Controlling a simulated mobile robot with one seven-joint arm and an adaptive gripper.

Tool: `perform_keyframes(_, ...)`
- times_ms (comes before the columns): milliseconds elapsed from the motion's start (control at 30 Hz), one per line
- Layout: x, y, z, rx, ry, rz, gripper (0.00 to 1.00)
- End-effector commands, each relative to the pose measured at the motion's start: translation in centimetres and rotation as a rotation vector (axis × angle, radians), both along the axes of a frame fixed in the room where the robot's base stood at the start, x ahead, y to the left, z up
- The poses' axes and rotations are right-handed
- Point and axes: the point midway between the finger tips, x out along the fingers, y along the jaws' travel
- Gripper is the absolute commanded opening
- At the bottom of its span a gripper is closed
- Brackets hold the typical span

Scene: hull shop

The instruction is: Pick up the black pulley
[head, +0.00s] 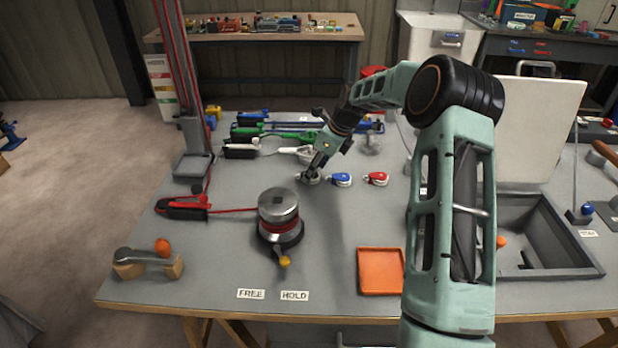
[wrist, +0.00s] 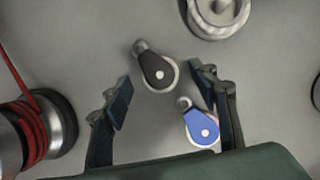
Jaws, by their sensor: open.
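The black pulley (wrist: 157,70) lies flat on the grey bench, a dark teardrop body on a pale round base. In the wrist view it sits just beyond my gripper (wrist: 165,98), between the lines of the two fingers. The fingers are spread apart with nothing held. In the head view my gripper (head: 312,174) points down over the pulley's place at the left end of a short row, and mostly hides it. The exact height between fingertips and pulley is hard to tell.
The blue pulley (wrist: 203,128) lies close beside the right finger; the red pulley (head: 376,178) is further right. A winch (head: 279,212) with red rope stands to the front left. An orange tray (head: 381,271) is at the front. Rope clutches with coloured handles (head: 250,131) lie behind.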

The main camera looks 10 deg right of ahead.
Motion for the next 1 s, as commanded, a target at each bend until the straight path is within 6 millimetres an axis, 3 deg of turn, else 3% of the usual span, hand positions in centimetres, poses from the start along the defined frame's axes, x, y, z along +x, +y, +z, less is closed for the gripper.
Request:
perform_keyframes(133,0.4,0.5,-1.7,0.001,0.001,-0.001,0.54)
perform_keyframes(433,0.5,0.6,-1.9,-0.001,-0.001,0.0,0.53)
perform_keyframes(833,0.5,0.6,-1.9,0.0,0.0,0.0,0.09)
perform_keyframes(1000,0.5,0.6,-1.9,-0.001,-0.001,0.0,0.09)
